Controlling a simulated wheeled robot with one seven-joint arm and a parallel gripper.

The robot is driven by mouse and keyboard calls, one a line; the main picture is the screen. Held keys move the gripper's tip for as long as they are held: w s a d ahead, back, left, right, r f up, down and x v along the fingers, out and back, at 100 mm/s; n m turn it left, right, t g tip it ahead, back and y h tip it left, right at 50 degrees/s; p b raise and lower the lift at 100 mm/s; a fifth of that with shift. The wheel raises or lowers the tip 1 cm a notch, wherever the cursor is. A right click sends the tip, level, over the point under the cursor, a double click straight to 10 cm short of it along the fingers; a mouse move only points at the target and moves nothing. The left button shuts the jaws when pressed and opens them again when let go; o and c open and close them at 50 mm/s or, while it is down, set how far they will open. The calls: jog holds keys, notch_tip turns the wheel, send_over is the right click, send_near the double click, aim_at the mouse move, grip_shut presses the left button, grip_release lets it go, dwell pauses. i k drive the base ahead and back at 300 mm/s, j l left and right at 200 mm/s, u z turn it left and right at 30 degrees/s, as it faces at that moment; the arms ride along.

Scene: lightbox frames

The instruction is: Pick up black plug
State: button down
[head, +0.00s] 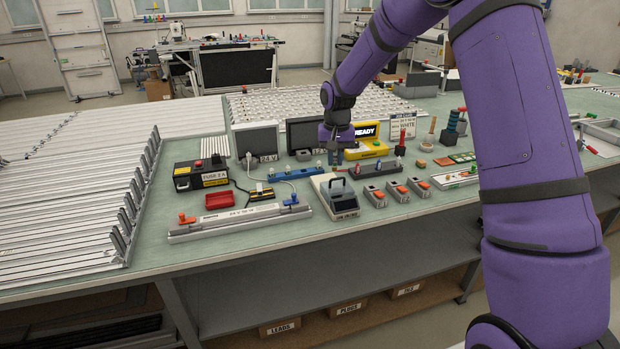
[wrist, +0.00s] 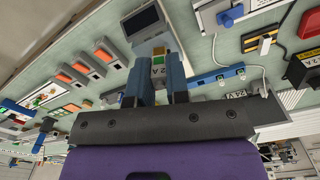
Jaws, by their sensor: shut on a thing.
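My gripper (wrist: 158,84) shows its two blue fingers in the wrist view, closed on a small block (wrist: 158,61) with orange, green and pale grey faces. The fingers hide most of it, and I cannot tell whether it is the black plug. In the head view my gripper (head: 337,156) is over the middle of the green workbench, behind the grey meter-like device (head: 338,194). What it holds is too small to make out there. No separate black plug can be clearly picked out.
A blue strip (head: 296,173) and a dark strip (head: 376,168) lie on either side of the gripper. Grey boxes with orange tops (head: 396,191) stand front right. A yellow READY box (head: 366,149) and dark screens (head: 256,140) stand behind. Long rails (head: 70,190) fill the left.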

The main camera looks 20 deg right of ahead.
aim_at(216, 158)
jog(key=i, duration=1.4)
